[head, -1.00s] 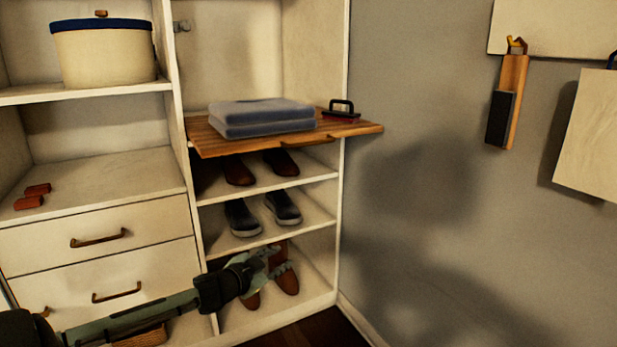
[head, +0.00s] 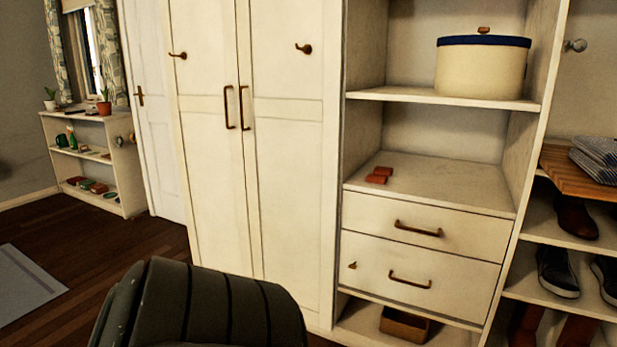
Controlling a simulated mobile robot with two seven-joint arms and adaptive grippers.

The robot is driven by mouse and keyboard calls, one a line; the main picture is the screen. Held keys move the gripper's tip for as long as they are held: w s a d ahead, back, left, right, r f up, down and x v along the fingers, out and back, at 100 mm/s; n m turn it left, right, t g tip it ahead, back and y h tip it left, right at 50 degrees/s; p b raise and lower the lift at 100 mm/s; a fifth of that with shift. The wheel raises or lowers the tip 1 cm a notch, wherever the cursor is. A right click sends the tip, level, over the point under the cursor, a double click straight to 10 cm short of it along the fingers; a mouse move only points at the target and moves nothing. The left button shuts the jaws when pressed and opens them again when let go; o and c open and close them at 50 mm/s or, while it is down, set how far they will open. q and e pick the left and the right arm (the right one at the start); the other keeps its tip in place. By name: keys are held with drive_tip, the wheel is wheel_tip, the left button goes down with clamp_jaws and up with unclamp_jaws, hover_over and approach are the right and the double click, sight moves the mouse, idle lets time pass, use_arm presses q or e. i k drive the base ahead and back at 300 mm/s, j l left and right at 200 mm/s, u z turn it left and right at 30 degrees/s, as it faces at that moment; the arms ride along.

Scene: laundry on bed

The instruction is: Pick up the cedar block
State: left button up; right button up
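Two small reddish-brown blocks, which look like the cedar blocks (head: 378,176), lie close together on the open shelf (head: 440,183) above the drawers. One is slightly behind the other. Neither gripper is in view. A dark, ribbed part of my own body fills the bottom of the picture, left of the middle, well apart from the blocks.
Two drawers (head: 425,230) with brass handles sit below the shelf. A round cream box (head: 480,72) stands one shelf above. A tall closed wardrobe (head: 215,150) is to the left. At right, a wooden board (head: 570,172) sticks out with folded cloth. Open floor lies left.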

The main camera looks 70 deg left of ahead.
sight(374, 179)
drive_tip(key=i+u, duration=0.1)
drive_tip(key=u, duration=0.75)
drive_tip(key=i+u, duration=0.15)
drive_tip(key=u, duration=0.3)
drive_tip(key=l+u, duration=0.1)
drive_tip(key=u, duration=0.3)
drive_tip(key=i+l+u, duration=0.3)
drive_tip(key=l+u, duration=0.35)
drive_tip(key=i+l+u, duration=0.15)
drive_tip(key=u, duration=0.15)
drive_tip(key=l, duration=0.1)
